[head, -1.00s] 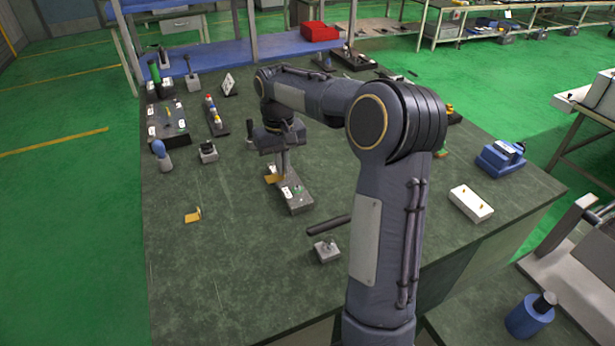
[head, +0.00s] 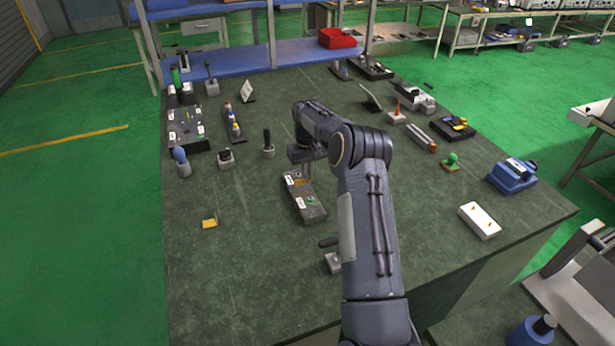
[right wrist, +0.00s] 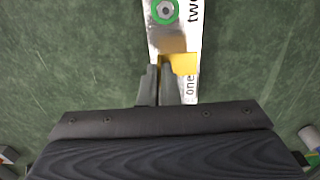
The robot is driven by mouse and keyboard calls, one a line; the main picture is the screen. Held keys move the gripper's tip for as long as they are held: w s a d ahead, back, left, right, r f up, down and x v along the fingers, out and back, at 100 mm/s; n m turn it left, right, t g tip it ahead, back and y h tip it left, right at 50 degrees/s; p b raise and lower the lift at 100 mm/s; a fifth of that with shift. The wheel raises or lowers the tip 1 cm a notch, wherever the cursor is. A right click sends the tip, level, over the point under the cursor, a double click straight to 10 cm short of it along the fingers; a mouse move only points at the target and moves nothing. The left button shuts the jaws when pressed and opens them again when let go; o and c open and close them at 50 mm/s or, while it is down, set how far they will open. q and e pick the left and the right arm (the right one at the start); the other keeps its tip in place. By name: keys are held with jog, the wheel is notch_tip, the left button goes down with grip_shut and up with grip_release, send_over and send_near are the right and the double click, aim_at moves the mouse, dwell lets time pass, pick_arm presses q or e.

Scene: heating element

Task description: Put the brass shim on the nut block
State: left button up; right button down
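The nut block (head: 311,211) is a long dark block with white labels and a green ring, lying mid-table. The right wrist view shows its labels "one" (right wrist: 190,86) and "two" (right wrist: 195,12) and a nut in the green ring (right wrist: 165,10). My right gripper (right wrist: 161,88) points down over the block's label "one" end, its fingers close together on the brass shim (right wrist: 183,63). The shim's flat part lies across the block between the labels; I cannot tell whether it touches. In the head view my arm partly hides the fingers. My left gripper is out of view.
Another brass-coloured piece (head: 209,223) lies on the open table at left. A small grey block with a dark handle (head: 332,262) stands near my right arm. A white block (head: 479,220) and a blue device (head: 512,176) are at right. Several small fixtures stand behind.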

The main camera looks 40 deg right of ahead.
aim_at(301, 179)
jog(key=shift+f, duration=1.6)
jog(key=c, duration=1.6)
grip_release()
jog(key=shift+c, duration=0.2)
